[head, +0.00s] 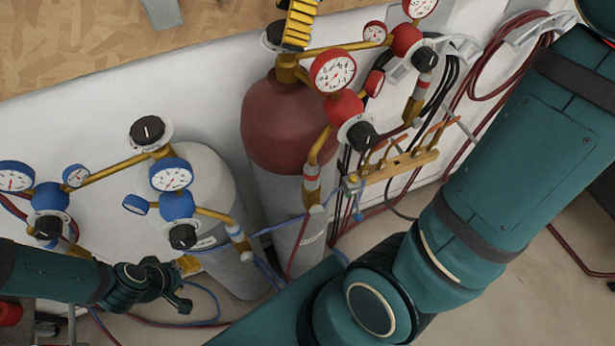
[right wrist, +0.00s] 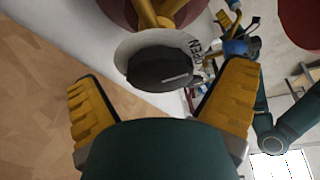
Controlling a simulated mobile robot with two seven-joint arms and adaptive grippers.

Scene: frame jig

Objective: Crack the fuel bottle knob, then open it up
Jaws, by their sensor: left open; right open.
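The fuel bottle (head: 285,125) is the cylinder with the dark red top; its red shoulder also shows in the right wrist view (right wrist: 122,10). Its black knob (head: 274,33) sits at the top, partly hidden by a yellow finger. In the right wrist view the black knob (right wrist: 160,67) sits on a white dial lettered OPEN, with a light line across its face. My right gripper (right wrist: 165,105) is open, its yellow ridged fingers on either side of the knob, apart from it; a finger shows in the head view (head: 299,24). My left gripper (head: 180,285) is open and empty, low at left.
A grey bottle (head: 205,165) with a black knob (head: 147,131) and blue regulators (head: 178,205) stands left. Red gauges and regulators (head: 343,108) stand right of the fuel bottle. A brass rack (head: 400,165) and hoses (head: 500,50) lie beyond. My right arm crosses the right side.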

